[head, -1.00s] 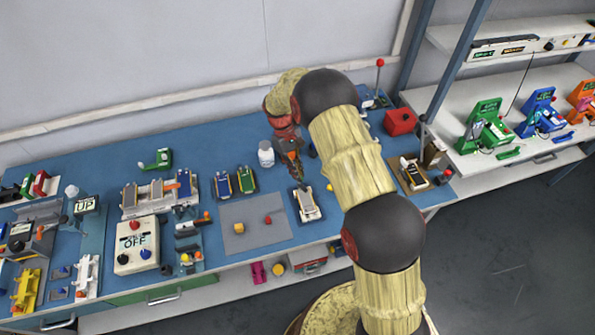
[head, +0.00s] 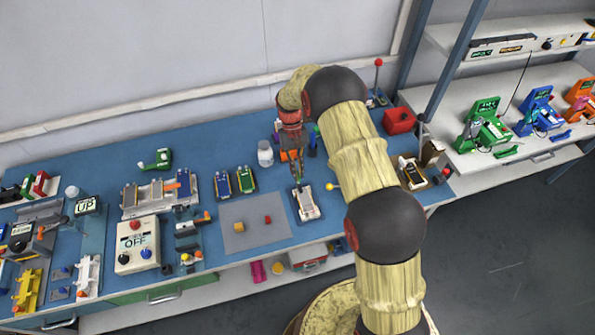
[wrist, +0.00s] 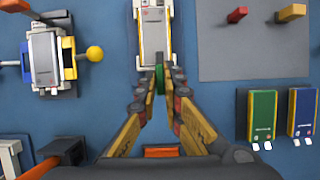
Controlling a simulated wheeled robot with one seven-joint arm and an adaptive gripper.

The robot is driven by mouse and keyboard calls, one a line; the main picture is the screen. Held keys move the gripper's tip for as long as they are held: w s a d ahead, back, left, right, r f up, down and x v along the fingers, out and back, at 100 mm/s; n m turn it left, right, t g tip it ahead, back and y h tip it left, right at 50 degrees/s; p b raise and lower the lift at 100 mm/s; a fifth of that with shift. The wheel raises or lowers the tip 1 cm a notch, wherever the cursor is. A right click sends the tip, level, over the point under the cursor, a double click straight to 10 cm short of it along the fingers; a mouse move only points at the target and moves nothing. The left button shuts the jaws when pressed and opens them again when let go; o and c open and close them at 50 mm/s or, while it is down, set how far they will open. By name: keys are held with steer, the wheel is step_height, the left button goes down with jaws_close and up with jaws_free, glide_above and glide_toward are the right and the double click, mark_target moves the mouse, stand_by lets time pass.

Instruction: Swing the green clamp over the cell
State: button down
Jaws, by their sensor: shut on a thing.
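A pale fixture (head: 308,204) with yellow sides and a grey cell lies on the blue bench. In the wrist view, the grey cell (wrist: 153,28) shows at the top, partly cut off by the frame. The green clamp (wrist: 159,80) is a narrow green piece at the fixture's near end in that view. My gripper (wrist: 160,76) is shut on it, one finger on each side. In the head view, my gripper (head: 299,182) is at the fixture's far end, and the clamp is hard to make out there.
A second fixture (wrist: 45,62) with a yellow-knobbed lever (wrist: 94,54) stands left in the wrist view. A grey mat (head: 254,224) with small blocks, blue and green cells (head: 245,179) and a white bottle (head: 265,154) are nearby.

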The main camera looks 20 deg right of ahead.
steer(key=c, duration=1.9)
jaws_free()
steer(key=v, duration=1.2)
